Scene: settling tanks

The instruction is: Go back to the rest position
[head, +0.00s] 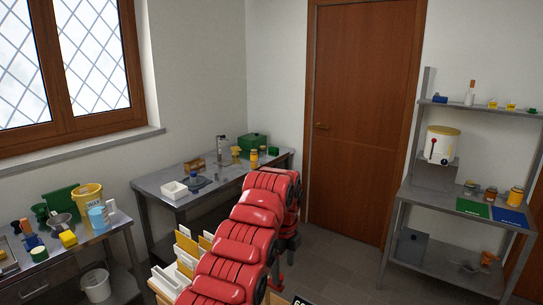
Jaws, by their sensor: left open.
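My left arm, red and segmented, rises from the bottom middle and bends over at its top. My left gripper (280,270) hangs below the bend, partly hidden behind the arm. It is open, and I see nothing held in it. My right gripper is not in view.
A grey table (151,184) by the wall holds a white tray and a green box (252,142). A metal shelf (405,192) stands right. A wooden door (360,110) is behind. Grey floor (335,270) shows between.

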